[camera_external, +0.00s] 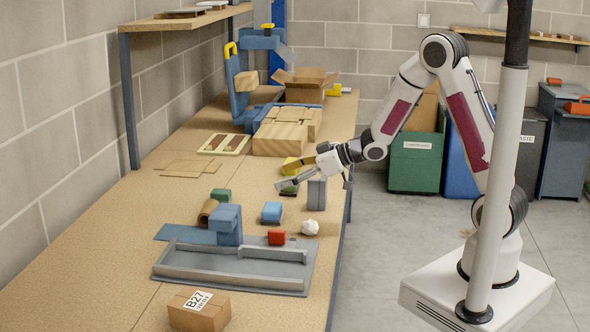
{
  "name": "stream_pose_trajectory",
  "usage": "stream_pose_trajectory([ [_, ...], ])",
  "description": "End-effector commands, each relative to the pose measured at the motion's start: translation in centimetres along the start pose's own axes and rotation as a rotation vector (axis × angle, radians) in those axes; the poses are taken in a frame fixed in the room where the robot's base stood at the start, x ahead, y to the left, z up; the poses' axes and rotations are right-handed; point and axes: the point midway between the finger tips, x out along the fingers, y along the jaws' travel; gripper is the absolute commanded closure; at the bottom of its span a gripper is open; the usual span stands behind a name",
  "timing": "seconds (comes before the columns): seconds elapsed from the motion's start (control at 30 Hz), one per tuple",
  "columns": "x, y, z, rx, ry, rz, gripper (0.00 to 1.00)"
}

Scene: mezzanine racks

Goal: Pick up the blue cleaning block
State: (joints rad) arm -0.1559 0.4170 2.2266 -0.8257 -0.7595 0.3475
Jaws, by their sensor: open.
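A small light-blue block (272,211) with a darker underside sits on the wooden workbench (110,262), right of a larger blue stepped block (226,222). It looks like the cleaning block, though the picture is small. My gripper (284,175) is above the bench, beyond and slightly right of the small blue block. Its fingers point left and are spread apart, with nothing seen held. A yellow item (292,164) and a dark green item (289,189) show close to the fingers; whether they touch cannot be told.
A grey block (317,194) stands below my wrist. A white crumpled ball (310,227), red block (276,237), green block (220,194) and tan roll (207,213) lie around the blue block. A grey tray (235,283) and labelled carton (198,310) are nearer the camera.

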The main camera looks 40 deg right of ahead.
Motion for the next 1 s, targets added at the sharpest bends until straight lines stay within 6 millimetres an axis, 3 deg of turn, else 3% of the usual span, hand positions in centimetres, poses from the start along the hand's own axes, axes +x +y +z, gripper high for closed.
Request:
stream_pose_trajectory([
  [0.27,1.6,-2.2,0.7,0.01,0.036,-0.084,0.25],
  [0.67,1.7,-2.2,0.8,0.011,0.037,-0.086,0.25],
  [1.0,2.5,-2.3,2.8,0.014,0.034,-0.087,0.25],
])
